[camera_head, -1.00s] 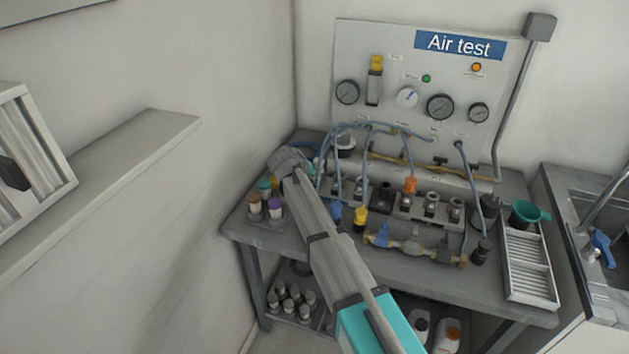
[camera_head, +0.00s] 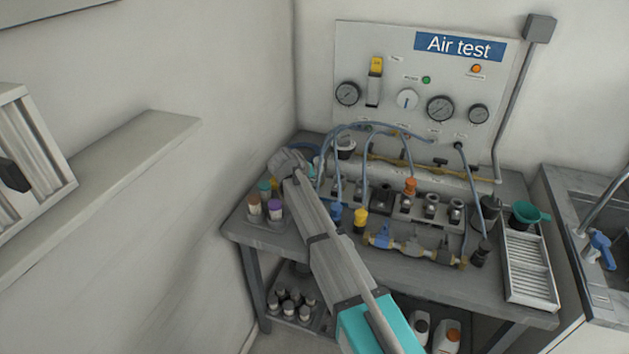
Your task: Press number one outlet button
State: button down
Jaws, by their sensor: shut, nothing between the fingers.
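The air test bench stands against the back wall, with rows of outlet fittings (camera_head: 432,205) on its top. Blue hoses (camera_head: 375,127) arch over the left fittings. An orange fitting (camera_head: 409,188) stands upright in the row. Outlet numbers and a number one button are too small to tell apart. My arm reaches from the bottom middle up to the bench's left side. My gripper (camera_head: 288,161) is at its far end, near the left hoses and behind the small bottles. It is shut and empty. Its fingertips are hard to make out, and I cannot tell whether it touches anything.
An upright panel (camera_head: 350,50) with gauges and an "Air test" sign stands behind the bench. Small capped bottles (camera_head: 275,208) stand at the left. A brass valve assembly (camera_head: 413,246) lies in front. A slatted tray (camera_head: 528,265) and sink (camera_head: 597,215) are at right.

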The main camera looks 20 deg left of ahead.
jog(key=shift+r+p, duration=0.6)
jog(key=shift+r, duration=0.1)
jog(key=shift+r+p, duration=2.5)
